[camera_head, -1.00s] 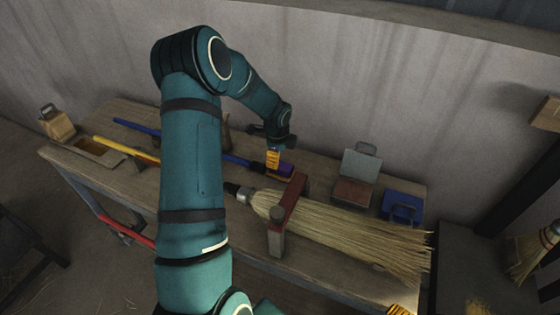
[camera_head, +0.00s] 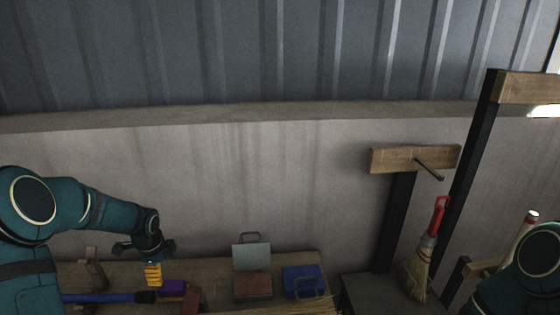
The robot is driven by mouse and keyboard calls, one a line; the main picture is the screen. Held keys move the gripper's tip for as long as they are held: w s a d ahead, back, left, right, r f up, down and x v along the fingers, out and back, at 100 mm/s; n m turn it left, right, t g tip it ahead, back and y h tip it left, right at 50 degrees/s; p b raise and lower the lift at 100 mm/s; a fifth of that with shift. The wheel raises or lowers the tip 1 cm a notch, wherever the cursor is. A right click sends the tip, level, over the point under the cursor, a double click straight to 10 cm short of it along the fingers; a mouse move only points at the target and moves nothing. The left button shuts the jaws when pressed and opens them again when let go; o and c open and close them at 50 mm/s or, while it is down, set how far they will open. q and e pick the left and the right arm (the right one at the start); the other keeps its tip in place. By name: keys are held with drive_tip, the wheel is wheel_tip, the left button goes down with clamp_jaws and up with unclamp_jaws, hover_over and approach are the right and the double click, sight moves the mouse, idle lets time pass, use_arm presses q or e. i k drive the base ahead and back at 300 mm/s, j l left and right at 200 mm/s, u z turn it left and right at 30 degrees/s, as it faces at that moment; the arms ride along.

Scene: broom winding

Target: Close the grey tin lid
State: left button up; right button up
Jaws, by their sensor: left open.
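The grey tin lid (camera_head: 251,256) stands open and upright at the back of the workbench, with a handle on its top edge. The tin's body below it shows a reddish-brown inside or front (camera_head: 252,285). My left gripper (camera_head: 154,278) points down, open, to the left of the tin and clear of it, above the bench near a purple block.
A blue tin (camera_head: 301,281) with a handle sits right of the grey one. Straw bristles (camera_head: 300,308) lie at the bottom edge. The wall is close behind the bench.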

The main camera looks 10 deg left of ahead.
sight(251, 256)
drive_tip(key=k, duration=1)
